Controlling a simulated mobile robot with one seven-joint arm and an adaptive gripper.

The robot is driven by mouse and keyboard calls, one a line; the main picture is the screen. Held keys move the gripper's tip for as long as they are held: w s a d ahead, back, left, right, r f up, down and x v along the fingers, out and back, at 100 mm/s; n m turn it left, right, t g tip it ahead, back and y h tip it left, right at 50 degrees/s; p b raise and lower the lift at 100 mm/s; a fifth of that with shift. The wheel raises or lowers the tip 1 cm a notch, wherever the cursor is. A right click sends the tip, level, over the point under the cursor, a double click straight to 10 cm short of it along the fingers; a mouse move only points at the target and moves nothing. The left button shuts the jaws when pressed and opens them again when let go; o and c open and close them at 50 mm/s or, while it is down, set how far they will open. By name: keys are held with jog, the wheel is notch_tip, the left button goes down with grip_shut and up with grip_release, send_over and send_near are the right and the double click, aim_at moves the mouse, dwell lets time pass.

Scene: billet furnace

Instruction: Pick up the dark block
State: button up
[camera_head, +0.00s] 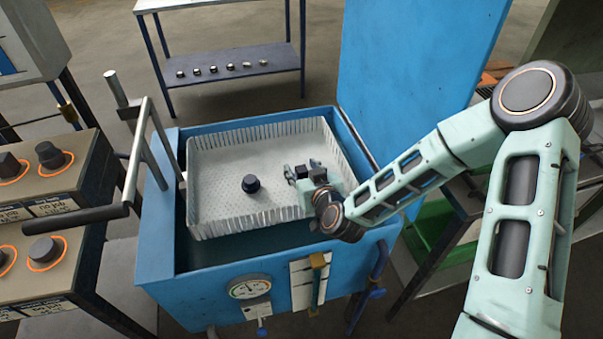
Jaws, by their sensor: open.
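A small dark block (250,185), rounded in outline, sits on the floor of a white perforated basket (219,172), left of its middle. My gripper (296,174) is over the right part of the basket, to the right of the block and apart from it. Its fingers point left toward the block and are open, with nothing seen between them. The exact height of the fingers above the basket floor is hard to tell.
The basket sits in a blue tank (158,250) with a raised blue lid (415,65) behind. A grey handle frame (137,165) rises at the tank's left. Control boxes (75,180) stand at left. A back shelf (255,62) holds several small dark pieces.

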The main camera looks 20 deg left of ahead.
jog(key=shift+x, duration=0.9)
jog(key=shift+r, duration=0.1)
grip_shut()
